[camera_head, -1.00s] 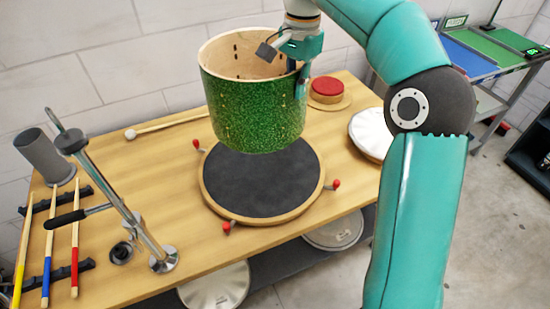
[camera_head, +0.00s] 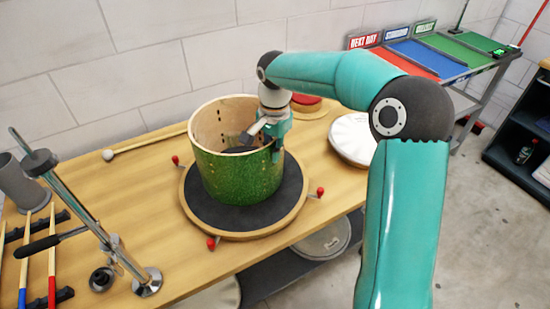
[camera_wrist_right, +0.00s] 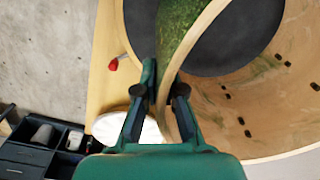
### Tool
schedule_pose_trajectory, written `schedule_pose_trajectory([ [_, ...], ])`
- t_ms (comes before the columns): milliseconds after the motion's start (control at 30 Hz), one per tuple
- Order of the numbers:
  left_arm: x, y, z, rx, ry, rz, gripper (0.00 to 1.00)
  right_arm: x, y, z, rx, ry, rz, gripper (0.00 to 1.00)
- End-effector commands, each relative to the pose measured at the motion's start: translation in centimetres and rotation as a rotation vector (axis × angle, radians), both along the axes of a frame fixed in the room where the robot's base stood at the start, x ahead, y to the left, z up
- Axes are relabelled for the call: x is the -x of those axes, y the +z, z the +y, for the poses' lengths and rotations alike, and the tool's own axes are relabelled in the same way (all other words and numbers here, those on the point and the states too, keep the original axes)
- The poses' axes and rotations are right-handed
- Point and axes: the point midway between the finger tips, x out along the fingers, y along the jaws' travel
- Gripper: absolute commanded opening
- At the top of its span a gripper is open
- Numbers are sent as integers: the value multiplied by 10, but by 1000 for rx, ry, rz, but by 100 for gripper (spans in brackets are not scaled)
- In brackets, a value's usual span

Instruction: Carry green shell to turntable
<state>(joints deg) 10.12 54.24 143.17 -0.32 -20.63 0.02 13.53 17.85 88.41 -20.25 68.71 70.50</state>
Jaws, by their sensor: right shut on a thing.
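The green shell (camera_head: 237,175) is an open drum cylinder with a sparkly green outside and a bare wood inside. It appears upright over the turntable (camera_head: 292,205), a round wooden disc with a dark top and red knobs. I cannot tell whether its bottom edge touches the dark top. My right gripper (camera_head: 275,133) is shut on the shell's wall at its right rim. In the right wrist view the two fingers (camera_wrist_right: 162,95) straddle the wall, and the dark top shows through the shell. My left gripper is not in view.
A chrome stand (camera_head: 85,215) with a black handle rises at the left of the bench. A mallet (camera_head: 145,143) lies behind. A white drumhead (camera_head: 352,139) and a red pad (camera_head: 305,100) sit to the right. Coloured trays (camera_head: 430,56) stand further right.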

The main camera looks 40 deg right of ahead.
Motion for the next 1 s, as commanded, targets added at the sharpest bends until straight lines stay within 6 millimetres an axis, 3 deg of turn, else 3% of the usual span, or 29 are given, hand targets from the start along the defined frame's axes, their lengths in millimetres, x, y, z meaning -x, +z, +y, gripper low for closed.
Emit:
schedule_pose_trajectory([
  [200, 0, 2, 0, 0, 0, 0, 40, -1, -25, -1, 0, -1, -3, 0],
  [567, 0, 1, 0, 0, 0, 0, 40, -1, -29, -1, 1, -1, -5, 0],
  [600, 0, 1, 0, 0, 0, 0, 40, 0, -30, -1, 0, -1, 1, 13],
  [733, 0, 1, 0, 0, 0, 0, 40, 1, -30, -1, 0, -1, 1, 33],
  [1000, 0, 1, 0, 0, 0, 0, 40, 1, -29, -1, 0, -1, 1, 33],
])
